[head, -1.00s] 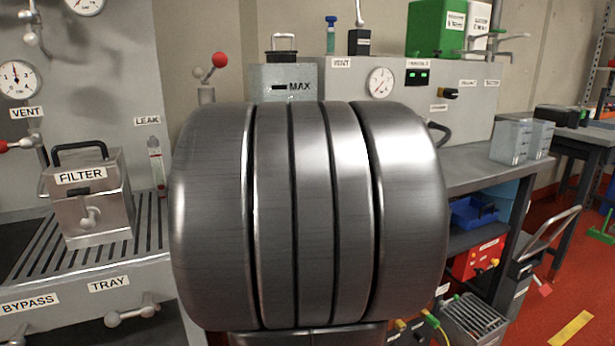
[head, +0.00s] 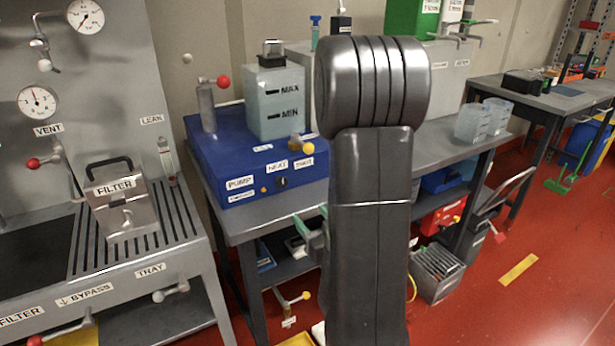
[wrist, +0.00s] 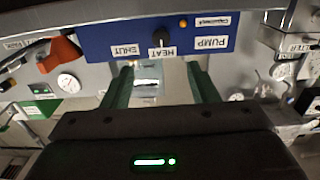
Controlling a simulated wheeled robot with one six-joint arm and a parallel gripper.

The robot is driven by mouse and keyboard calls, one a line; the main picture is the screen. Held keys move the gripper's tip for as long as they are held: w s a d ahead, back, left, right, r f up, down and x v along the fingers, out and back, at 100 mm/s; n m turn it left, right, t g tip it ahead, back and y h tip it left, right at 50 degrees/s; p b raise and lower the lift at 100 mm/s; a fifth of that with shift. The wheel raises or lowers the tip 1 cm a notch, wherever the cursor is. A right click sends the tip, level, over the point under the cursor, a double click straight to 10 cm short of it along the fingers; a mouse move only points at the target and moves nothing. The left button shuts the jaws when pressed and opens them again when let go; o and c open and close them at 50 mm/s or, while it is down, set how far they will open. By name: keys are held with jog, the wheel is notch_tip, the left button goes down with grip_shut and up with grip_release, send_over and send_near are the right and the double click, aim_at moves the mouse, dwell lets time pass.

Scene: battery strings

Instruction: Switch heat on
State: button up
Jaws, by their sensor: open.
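The blue unit (head: 228,165) stands on the bench, with PUMP and HEAT labels on its front. A small black knob (head: 282,182) sits below the HEAT label (head: 277,166). In the upside-down wrist view, the knob (wrist: 160,36) is near the top centre, beyond my fingertips. Its pointer setting is too small to tell. My gripper (wrist: 160,68) is open, with its green fingers apart and nothing between them. In the head view, my gripper (head: 303,228) is in front of the bench edge, below and right of the knob, apart from it. My arm hides part of it.
A small orange lamp (head: 264,190) is on the unit's front left of the knob. A tank (head: 275,103) marked MAX and MIN and a red-balled lever (head: 223,82) stand on top. A yellow-knobbed valve (head: 307,149) sticks out at the right. The filter rig (head: 120,200) is at left.

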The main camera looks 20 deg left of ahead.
aim_at(283, 184)
jog(key=p+x, duration=0.1)
jog(key=x, duration=0.3)
jog(key=p+x, duration=0.1)
jog(key=x, duration=0.4)
jog(key=p+x, duration=0.1)
jog(key=x, duration=0.4)
jog(key=shift+s+r, duration=0.1)
jog(key=shift+r, duration=0.2)
jog(key=c, duration=0.9)
